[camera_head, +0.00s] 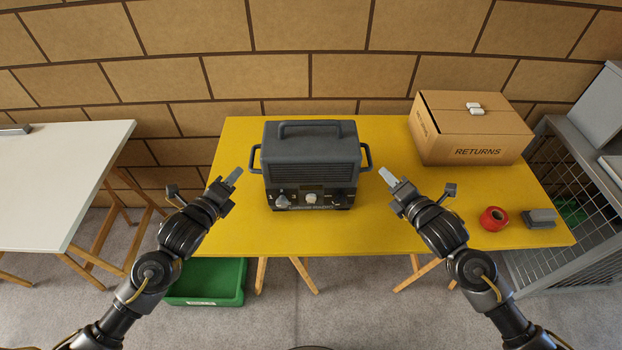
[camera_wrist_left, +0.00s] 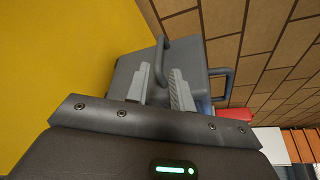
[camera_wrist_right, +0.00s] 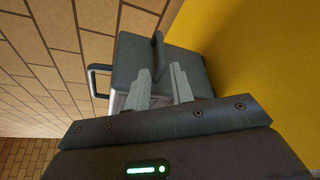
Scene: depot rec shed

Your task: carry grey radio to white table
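The grey radio (camera_head: 312,165) stands upright on the yellow table (camera_head: 400,225), with a top handle, a handle on each side and knobs on its front. The white table (camera_head: 50,180) is at the far left. My left gripper (camera_head: 235,177) is open and empty, just left of the radio's left side handle and apart from it. My right gripper (camera_head: 389,178) is open and empty, just right of the right side handle. The radio also shows beyond the fingers in the left wrist view (camera_wrist_left: 198,60) and in the right wrist view (camera_wrist_right: 135,58).
A cardboard box (camera_head: 470,128) marked RETURNS stands at the table's back right, with small white items on top. A red tape roll (camera_head: 493,218) and a grey block (camera_head: 540,218) lie front right. A green crate (camera_head: 207,283) is on the floor. A gap separates the tables.

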